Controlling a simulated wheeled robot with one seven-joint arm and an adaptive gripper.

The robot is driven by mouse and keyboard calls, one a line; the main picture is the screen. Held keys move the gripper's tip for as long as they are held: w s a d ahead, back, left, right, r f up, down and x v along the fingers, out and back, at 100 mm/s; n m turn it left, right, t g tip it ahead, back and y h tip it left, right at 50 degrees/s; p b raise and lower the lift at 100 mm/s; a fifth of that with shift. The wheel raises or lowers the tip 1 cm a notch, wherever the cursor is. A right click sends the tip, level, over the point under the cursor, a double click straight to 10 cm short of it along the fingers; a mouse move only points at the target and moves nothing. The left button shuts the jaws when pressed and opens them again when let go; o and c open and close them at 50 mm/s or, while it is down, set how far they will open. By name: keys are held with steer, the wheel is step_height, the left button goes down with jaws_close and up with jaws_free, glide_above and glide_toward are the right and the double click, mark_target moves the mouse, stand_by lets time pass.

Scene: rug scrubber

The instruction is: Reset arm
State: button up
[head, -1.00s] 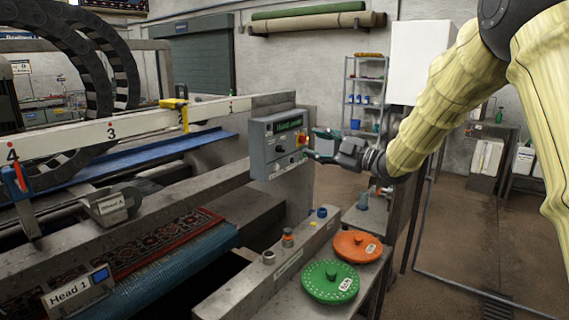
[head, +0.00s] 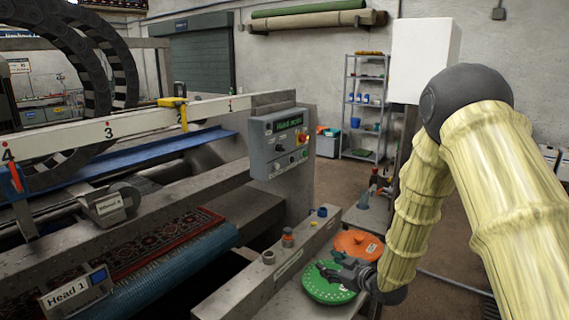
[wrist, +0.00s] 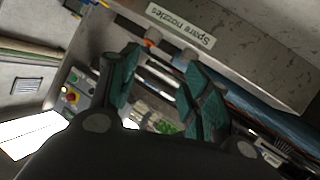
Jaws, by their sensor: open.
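My gripper (head: 337,273) is low at the right, in front of the green disc (head: 322,288) in the head view, and hides part of it. It is open and empty. In the wrist view its two teal fingers (wrist: 160,92) stand apart with nothing between them. My arm, in a pale yellow cover, bends down from the right side. An orange disc (head: 358,243) lies just behind the green one on the metal ledge. I cannot tell if the gripper touches the green disc.
A grey control box (head: 281,144) with a lit screen stands on the machine. A white beam (head: 140,122) with numbers runs left. A patterned rug (head: 165,243) lies below it. A "Spare nozzles" label (wrist: 181,25) shows in the wrist view. Open floor lies toward the shelf (head: 365,105).

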steer(key=s+f+m+h, duration=0.1)
steer(key=s+f, duration=0.2)
steer(key=f, duration=0.1)
steer(key=s+d+f+m+g, duration=0.1)
steer(key=s+f, duration=0.2)
steer(key=f, duration=0.1)
steer(key=s+d+f+m+g+h, duration=0.1)
steer(key=s+f, duration=0.2)
steer(key=f, duration=0.2)
steer(key=shift+s+d+h, duration=0.1)
steer(key=shift+h, duration=0.2)
steer(key=s+d+f+m+g+h, duration=0.2)
steer(key=s+d+f+m+g, duration=0.1)
steer(key=s+f, duration=1)
steer(key=s+d+f+m+g+h, duration=0.1)
steer(key=s+f+m+g, duration=0.15)
steer(key=s, duration=1.25)
steer(key=s+d+f+m+g+h, duration=0.2)
steer(key=s+g, duration=0.2)
steer(key=s, duration=1.1)
step_height(320, 180, down, 7)
steer(key=b, duration=0.7)
steer(key=shift+w+f, duration=0.15)
